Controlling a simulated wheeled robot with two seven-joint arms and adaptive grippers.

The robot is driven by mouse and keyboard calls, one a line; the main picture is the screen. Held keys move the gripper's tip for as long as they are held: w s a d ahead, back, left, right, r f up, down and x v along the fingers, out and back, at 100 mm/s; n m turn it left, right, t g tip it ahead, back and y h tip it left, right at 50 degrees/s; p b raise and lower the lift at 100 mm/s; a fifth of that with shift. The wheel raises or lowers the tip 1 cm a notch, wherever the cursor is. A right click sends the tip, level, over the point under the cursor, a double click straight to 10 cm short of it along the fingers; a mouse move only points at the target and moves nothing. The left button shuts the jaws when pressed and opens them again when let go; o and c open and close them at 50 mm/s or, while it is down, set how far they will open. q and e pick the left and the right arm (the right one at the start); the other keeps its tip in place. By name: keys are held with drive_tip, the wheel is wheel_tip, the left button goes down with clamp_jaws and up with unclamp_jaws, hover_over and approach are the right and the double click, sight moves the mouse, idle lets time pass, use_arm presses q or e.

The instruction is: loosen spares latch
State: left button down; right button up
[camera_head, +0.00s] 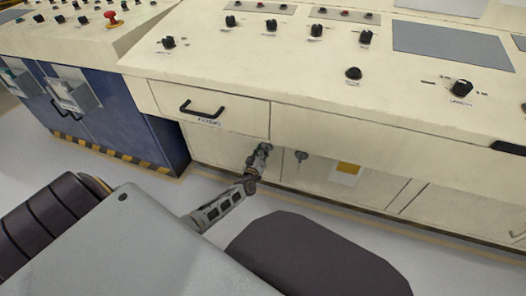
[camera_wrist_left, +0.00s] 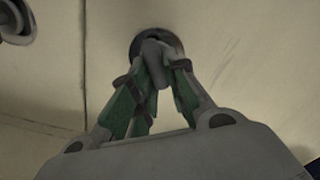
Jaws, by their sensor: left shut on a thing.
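A small grey latch (camera_wrist_left: 155,50) with a dark round base is on the cream cabinet front, below the drawer. My left gripper (camera_head: 263,152) reaches up to it from below, and its green-padded fingers (camera_wrist_left: 153,82) are closed around the latch's grey handle in the left wrist view. The fingers hide part of the handle, so its exact angle is hard to tell. A second similar latch (camera_head: 301,155) is just to the right in the head view; it also shows at the upper left of the wrist view (camera_wrist_left: 16,18). I cannot read which is labelled spares. My right gripper is not in view.
A drawer with a black handle (camera_head: 202,110) is above and left of the gripper. A yellow label (camera_head: 348,168) is right of the second latch. A blue cabinet (camera_head: 125,115) stands at left. The control desk (camera_head: 290,65) overhangs with knobs on top.

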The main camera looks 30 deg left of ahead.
use_arm(q)
drive_tip(key=n+b, duration=0.1)
drive_tip(key=n, duration=0.2)
drive_tip(key=n+b, duration=0.1)
drive_tip(key=n, duration=0.2)
drive_tip(key=f+n+b, duration=0.1)
drive_tip(key=n, duration=0.2)
drive_tip(key=shift+s+a+n, duration=0.1)
drive_tip(key=shift+a+n, duration=0.2)
idle(0.5)
drive_tip(key=c, duration=1.4)
unclamp_jaws()
drive_tip(key=shift+c, duration=0.2)
drive_tip(key=v, duration=1.2)
